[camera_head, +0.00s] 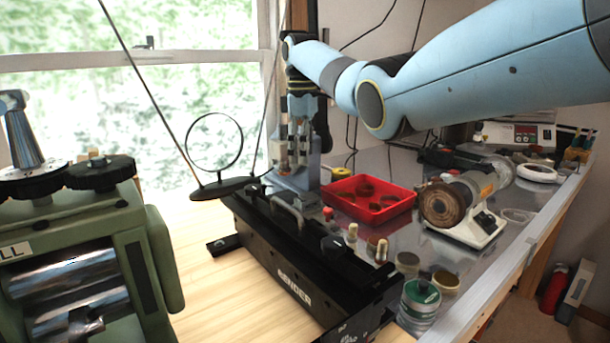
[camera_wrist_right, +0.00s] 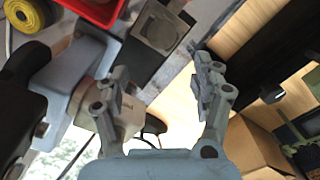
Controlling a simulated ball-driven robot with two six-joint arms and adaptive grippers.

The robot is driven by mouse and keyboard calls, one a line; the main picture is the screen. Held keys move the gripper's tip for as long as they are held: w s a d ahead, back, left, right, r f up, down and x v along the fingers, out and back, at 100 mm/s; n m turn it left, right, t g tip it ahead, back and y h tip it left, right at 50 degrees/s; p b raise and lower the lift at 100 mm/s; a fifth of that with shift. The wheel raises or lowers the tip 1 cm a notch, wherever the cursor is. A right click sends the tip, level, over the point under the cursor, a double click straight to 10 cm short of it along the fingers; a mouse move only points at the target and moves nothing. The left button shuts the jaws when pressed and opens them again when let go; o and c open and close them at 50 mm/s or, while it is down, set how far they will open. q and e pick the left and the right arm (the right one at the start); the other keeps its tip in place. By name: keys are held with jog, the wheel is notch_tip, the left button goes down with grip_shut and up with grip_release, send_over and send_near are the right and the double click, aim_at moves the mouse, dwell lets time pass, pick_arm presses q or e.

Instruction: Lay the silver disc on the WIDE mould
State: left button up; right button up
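My right gripper (camera_head: 300,135) hangs at the end of my blue arm, in front of the window and over the blue-grey press at the back of the bench. In the right wrist view its two fingers (camera_wrist_right: 162,95) are spread wide apart, with nothing held between them. A dark block with a grey, rounded inset face (camera_wrist_right: 160,28) lies beyond the fingertips there; I cannot tell whether it is a mould. I cannot make out the silver disc or the WIDE mould for certain in either view. My left gripper is not in view.
A red tray (camera_head: 385,212) with dark round pieces stands mid-bench. The black bender (camera_head: 290,265) lies in front, the green rolling mill (camera_head: 90,260) at left. A bench grinder (camera_head: 465,215) and several jars stand right. Bare wood (camera_head: 225,300) shows between mill and bender.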

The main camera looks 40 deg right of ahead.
notch_tip(320, 180, up, 3)
jog(key=shift+f, duration=0.15)
dwell(0.6)
